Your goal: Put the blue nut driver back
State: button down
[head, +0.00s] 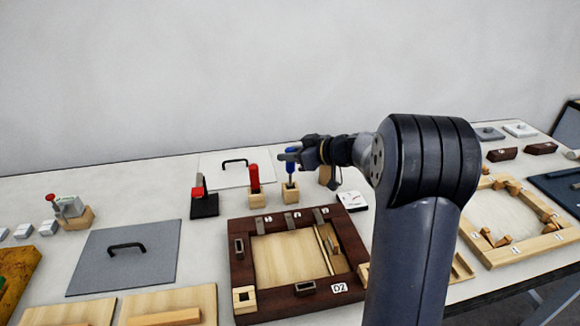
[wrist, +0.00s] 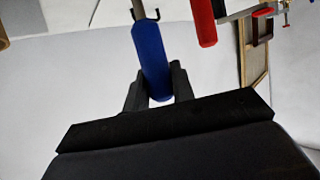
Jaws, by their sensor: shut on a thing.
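The blue nut driver (head: 290,165) is upright over a small wooden block holder (head: 291,193) in the head view. Its lower end meets the block's top; how deep it sits I cannot tell. My gripper (head: 300,154) reaches in from the right and is shut on the blue handle. In the wrist view the blue nut driver (wrist: 152,60) stands between the two fingers of my gripper (wrist: 158,88), with its grey shaft running up out of the picture.
A red-handled tool (head: 254,178) stands in a like wooden block just left. A black stand with a red part (head: 199,186) is further left. The dark wooden frame marked 02 (head: 240,272) lies in front.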

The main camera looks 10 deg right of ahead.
aim_at(291, 164)
notch_tip(291, 164, down, 4)
jog(key=shift+r, duration=0.2)
jog(key=shift+f, duration=0.15)
jog(key=c, duration=1.2)
grip_release()
jog(key=shift+r, duration=0.25)
jog(key=b+v, duration=0.2)
jog(key=v, duration=1)
jog(key=shift+f, duration=0.15)
